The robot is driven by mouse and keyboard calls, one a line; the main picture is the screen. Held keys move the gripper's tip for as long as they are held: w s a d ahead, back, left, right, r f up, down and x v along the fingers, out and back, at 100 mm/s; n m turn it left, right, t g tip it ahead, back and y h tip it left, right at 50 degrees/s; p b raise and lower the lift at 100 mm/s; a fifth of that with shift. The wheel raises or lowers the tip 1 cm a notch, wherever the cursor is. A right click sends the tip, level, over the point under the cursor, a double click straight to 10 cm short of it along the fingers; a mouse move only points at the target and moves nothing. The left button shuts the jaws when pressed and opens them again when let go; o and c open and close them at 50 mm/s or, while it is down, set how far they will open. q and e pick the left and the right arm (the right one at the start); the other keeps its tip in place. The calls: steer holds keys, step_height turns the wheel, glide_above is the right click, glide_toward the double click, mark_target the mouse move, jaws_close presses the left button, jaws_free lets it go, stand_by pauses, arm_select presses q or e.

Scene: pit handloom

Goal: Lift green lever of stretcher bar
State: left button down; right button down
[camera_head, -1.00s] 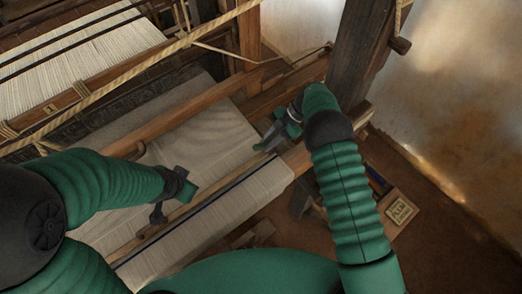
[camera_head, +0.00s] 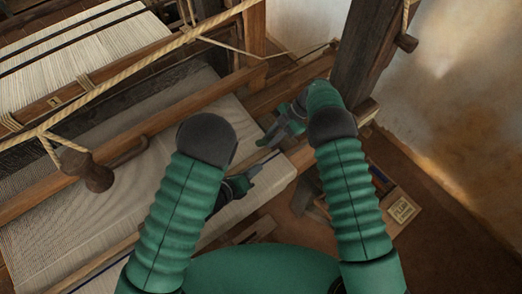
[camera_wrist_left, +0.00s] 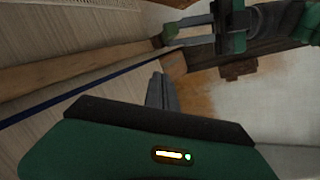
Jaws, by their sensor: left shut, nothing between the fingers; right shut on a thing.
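The stretcher bar is a pale wooden bar (camera_head: 100,258) lying across the cloth near its dark blue stripe. Its middle is hidden behind my left arm in the head view; it also shows in the left wrist view (camera_wrist_left: 80,66). My right gripper (camera_head: 264,142) is shut at the bar's right end, its fingers pointing left in the left wrist view (camera_wrist_left: 172,36). I cannot make out a separate green lever; my gripper there is green too. My left gripper (camera_head: 254,170) is shut and empty, just below the right one, over the cloth's right edge.
The woven cloth (camera_head: 50,215) spreads left under a wooden beam (camera_head: 180,120). A rope (camera_head: 130,70) crosses above it and a wooden peg (camera_head: 88,172) hangs at left. A thick post (camera_head: 365,50) stands behind my right gripper. A small box (camera_head: 402,210) sits on the floor at right.

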arm_select(q)
steer(key=x, duration=0.5)
steer(key=shift+w+d, duration=0.2)
steer(key=shift+w, duration=0.15)
arm_select(e)
steer(key=shift+a+r, duration=0.2)
arm_select(q)
steer(key=shift+w+a+r, duration=0.15)
steer(key=shift+w+r, duration=0.2)
steer(key=shift+w, duration=0.2)
steer(key=shift+w+a+r, duration=0.2)
steer(key=shift+w+r, duration=0.15)
steer(key=shift+w, duration=0.2)
steer(key=shift+w+a+r, duration=0.15)
steer(key=shift+w+r, duration=0.05)
steer(key=shift+w, duration=0.25)
